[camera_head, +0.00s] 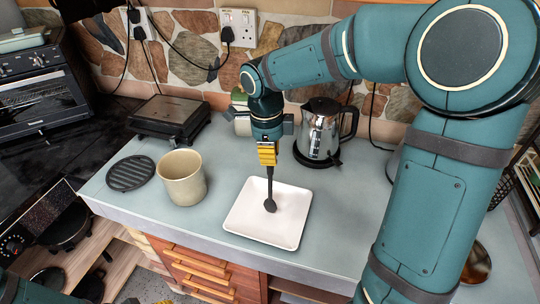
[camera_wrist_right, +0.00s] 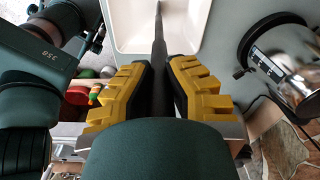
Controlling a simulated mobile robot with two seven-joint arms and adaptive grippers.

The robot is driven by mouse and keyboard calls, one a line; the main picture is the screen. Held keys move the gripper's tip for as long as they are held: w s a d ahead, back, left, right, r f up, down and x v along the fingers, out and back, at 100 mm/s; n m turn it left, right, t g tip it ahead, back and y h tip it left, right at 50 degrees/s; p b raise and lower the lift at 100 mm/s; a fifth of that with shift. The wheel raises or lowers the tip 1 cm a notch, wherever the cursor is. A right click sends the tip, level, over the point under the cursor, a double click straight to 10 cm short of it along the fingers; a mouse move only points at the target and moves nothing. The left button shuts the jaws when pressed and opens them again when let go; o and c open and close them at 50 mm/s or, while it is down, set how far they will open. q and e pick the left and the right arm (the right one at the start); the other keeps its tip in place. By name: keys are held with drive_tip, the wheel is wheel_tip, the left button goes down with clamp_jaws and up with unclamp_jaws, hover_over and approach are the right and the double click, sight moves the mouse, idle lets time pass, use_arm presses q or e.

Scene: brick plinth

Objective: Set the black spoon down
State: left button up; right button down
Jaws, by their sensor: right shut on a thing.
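The black spoon (camera_head: 270,195) hangs upright, bowl down, over the white square plate (camera_head: 240,222). I cannot tell whether its bowl touches the plate. My right gripper (camera_head: 268,163) is shut on the top of the spoon's handle. In the right wrist view the dark handle (camera_wrist_right: 158,60) runs between the yellow finger pads of my right gripper (camera_wrist_right: 160,85), with the plate (camera_wrist_right: 125,30) beyond. My left gripper is not clearly seen.
A beige cup (camera_head: 182,178) and a round black trivet (camera_head: 131,173) stand left of the plate. A metal kettle (camera_head: 320,130) stands behind it on the right, and a dark grill (camera_head: 170,118) at the back left. The counter's front edge (camera_head: 200,233) is close to the plate.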

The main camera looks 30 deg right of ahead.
drive_tip(key=shift+f, duration=0.25)
drive_tip(key=c, duration=1.4)
unclamp_jaws()
drive_tip(key=shift+f, duration=0.1)
drive_tip(key=shift+c, duration=0.2)
drive_tip(key=o, duration=0.3)
